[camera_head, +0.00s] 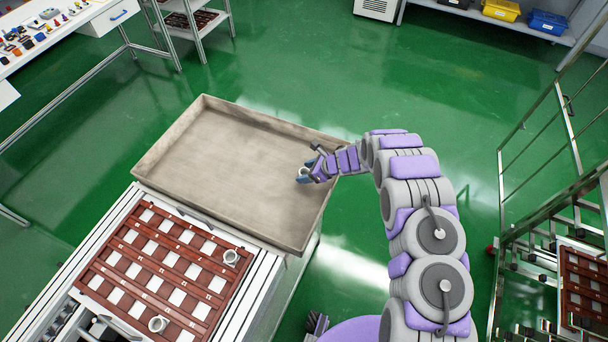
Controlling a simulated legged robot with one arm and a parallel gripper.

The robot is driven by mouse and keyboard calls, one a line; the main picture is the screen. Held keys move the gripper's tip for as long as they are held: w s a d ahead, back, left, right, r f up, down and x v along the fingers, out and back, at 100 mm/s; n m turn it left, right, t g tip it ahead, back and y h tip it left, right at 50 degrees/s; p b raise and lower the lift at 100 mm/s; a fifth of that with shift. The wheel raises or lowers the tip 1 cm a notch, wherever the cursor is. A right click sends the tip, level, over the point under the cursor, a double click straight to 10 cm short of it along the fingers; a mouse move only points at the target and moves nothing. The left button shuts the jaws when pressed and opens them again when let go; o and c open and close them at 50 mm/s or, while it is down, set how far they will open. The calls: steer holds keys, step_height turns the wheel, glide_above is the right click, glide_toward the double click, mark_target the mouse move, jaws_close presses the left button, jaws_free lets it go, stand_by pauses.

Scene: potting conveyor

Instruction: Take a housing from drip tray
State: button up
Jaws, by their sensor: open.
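The drip tray (220,160) is a wide, shallow, grey-beige tray with low walls, in the middle of the head view. A small light ring-shaped housing (303,174) is at its right side, beside my gripper. My gripper (306,173) reaches in over the tray's right wall with its jaws open around or next to the housing. The fingers partly cover the housing, so I cannot tell whether they touch it. The rest of the tray floor is bare.
A brown gridded rack (150,262) with two ring-shaped housings (231,257) (158,324) lies on the conveyor at the lower left. A workbench (60,40) stands at the upper left, metal stair rails (565,110) at the right. Green floor is free behind the tray.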

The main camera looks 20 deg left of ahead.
steer(key=shift+d+r, duration=0.1)
steer(key=c, duration=1.1)
